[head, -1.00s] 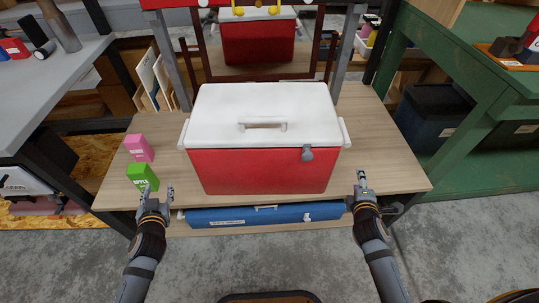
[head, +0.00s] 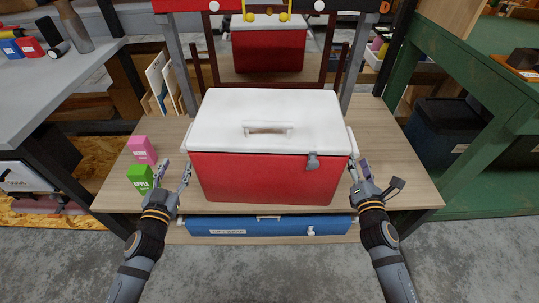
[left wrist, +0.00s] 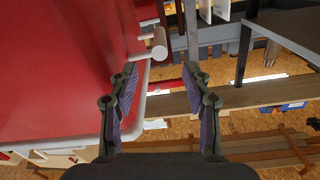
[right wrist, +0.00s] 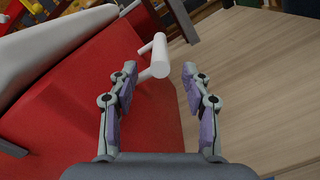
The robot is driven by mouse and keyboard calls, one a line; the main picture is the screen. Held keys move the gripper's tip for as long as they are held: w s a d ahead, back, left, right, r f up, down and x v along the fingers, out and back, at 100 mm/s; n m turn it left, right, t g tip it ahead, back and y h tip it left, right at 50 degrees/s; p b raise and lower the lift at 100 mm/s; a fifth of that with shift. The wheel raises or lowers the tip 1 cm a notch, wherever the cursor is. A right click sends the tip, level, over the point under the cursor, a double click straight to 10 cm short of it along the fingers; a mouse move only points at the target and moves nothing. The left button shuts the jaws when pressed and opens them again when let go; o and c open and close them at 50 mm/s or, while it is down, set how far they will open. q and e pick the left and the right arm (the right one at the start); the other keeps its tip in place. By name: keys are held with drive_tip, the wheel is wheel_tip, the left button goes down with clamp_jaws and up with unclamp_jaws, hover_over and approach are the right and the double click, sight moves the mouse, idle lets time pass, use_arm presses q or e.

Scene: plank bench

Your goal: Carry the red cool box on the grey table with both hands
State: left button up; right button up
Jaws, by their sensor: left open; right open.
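The red cool box (head: 265,178) with its white lid (head: 225,115) stands upright on the wooden plank bench. The grey table (head: 50,90) is at the left. My left gripper (head: 175,170) is open beside the box's left side. In the left wrist view the white side handle (left wrist: 152,46) lies just beyond the open fingers (left wrist: 160,80). My right gripper (head: 359,168) is open at the box's right side. In the right wrist view the other white side handle (right wrist: 160,56) lies ahead, between the open fingers (right wrist: 160,75). Neither gripper holds anything.
A pink carton (head: 142,149) and a green carton (head: 139,178) stand left of the box, close to my left gripper. A blue case (head: 270,227) lies on the shelf below. A mirror (head: 268,50) stands behind. A green table (head: 470,75) is at the right.

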use_arm(q)
drive_tip(key=w, duration=1)
drive_tip(key=shift+w+d, duration=0.2)
drive_tip(key=shift+d, duration=0.2)
use_arm(e)
drive_tip(key=w, duration=0.9)
drive_tip(key=shift+d, duration=0.25)
use_arm(q)
drive_tip(key=shift+c, duration=0.2)
use_arm(e)
drive_tip(key=shift+c, duration=0.2)
use_arm(q)
clamp_jaws()
use_arm(e)
clamp_jaws()
use_arm(q)
drive_tip(key=shift+w+r, duration=0.1)
drive_tip(key=shift+r, duration=0.25)
use_arm(e)
drive_tip(key=shift+w+r, duration=0.15)
drive_tip(key=shift+r, duration=0.2)
